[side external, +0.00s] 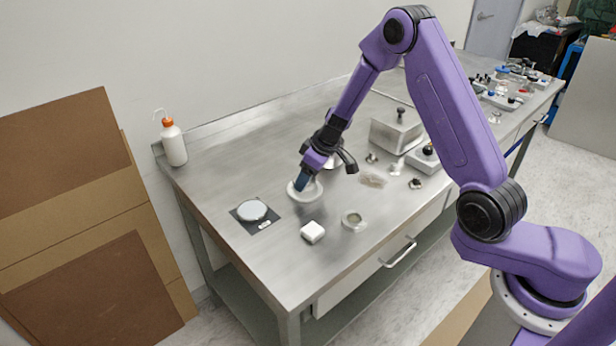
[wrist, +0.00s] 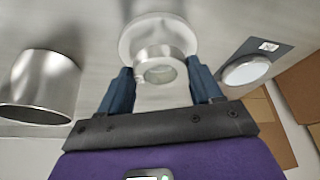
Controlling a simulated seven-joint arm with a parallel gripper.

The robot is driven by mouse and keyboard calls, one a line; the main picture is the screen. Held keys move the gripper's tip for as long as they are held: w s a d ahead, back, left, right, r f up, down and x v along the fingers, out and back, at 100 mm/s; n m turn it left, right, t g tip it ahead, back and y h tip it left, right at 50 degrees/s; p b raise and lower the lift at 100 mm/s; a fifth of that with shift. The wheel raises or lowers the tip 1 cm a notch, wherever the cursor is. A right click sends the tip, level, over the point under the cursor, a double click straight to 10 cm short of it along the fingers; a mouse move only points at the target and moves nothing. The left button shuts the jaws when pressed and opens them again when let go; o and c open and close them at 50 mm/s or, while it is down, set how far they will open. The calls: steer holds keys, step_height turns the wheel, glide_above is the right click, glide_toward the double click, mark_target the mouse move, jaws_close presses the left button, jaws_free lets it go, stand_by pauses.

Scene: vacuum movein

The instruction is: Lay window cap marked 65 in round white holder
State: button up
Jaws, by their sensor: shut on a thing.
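A window cap (wrist: 160,72), a short metal ring with a clear round pane, sits between the blue fingertips of my gripper (wrist: 161,74) in the wrist view. My gripper is shut on it; no marking is readable. The round white holder (wrist: 134,40) shows just behind the cap, and the cap overlaps it in the picture. Whether they touch cannot be told. In the side view my gripper (side external: 301,184) points down at the round white holder (side external: 310,196) and hides the cap and part of the holder.
A dark square plate with a pale disc (side external: 252,211) lies left of the holder. A white block (side external: 312,232) and a round piece with a greenish centre (side external: 352,220) stand in front. A metal cylinder (wrist: 40,85) is at the wrist view's left. A metal box (side external: 396,132) stands behind.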

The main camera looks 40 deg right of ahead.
steer(key=shift+f, duration=0.25)
steer(key=shift+f, duration=0.4)
steer(key=shift+f, duration=0.2)
steer(key=o, duration=1.3)
steer(key=shift+s, duration=0.1)
steer(key=shift+d, duration=0.15)
